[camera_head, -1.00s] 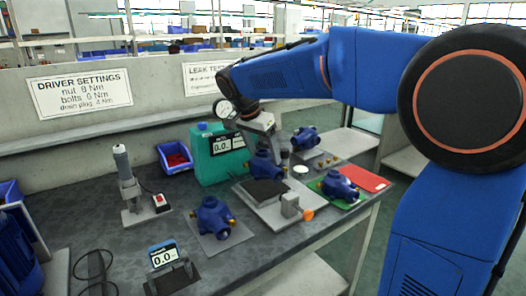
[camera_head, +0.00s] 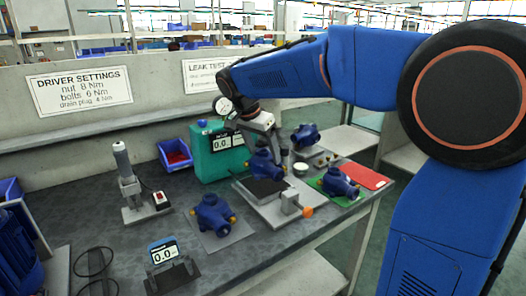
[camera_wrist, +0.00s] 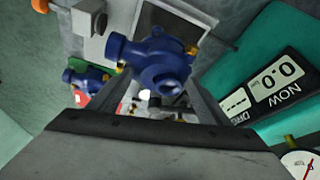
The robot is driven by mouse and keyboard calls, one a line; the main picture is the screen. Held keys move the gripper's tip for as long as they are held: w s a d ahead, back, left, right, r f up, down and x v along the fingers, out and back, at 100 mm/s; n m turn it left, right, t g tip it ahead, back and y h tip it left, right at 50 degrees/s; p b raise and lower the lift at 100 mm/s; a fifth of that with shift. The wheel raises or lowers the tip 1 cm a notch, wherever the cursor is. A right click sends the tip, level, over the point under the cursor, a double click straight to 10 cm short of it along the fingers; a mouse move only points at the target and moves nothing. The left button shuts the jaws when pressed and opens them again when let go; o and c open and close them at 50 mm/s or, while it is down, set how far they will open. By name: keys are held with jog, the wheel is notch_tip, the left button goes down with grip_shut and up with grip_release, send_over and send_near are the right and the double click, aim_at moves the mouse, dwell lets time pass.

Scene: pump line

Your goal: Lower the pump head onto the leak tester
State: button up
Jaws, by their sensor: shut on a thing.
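My gripper (camera_head: 277,158) is shut on a blue pump head (camera_head: 263,165), over the rear part of the leak tester's light plate with its dark pad (camera_head: 240,188). In the wrist view the blue pump head (camera_wrist: 160,66) sits between the fingers, with a round port and brass-coloured fittings showing. I cannot tell whether its underside touches the tester. The leak tester's teal box (camera_head: 208,167) has a display reading 0.0 and a round gauge (camera_head: 223,105) above it. A clamp (camera_head: 290,203) with an orange knob stands at the plate's front right.
Other blue pump heads sit on a grey mat (camera_head: 238,234), a green mat (camera_head: 350,201) and at the back right (camera_head: 305,137). A red mat (camera_head: 365,176), a blue bin (camera_head: 175,156), a driver stand (camera_head: 128,182) and a small display (camera_head: 163,252) are nearby.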

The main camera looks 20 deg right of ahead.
jog(key=shift+f, duration=2.25)
dwell(0.7)
jog(key=o, duration=1.3)
jog(key=shift+o, duration=0.8)
jog(key=shift+r, duration=0.15)
jog(key=shift+r, duration=4.35)
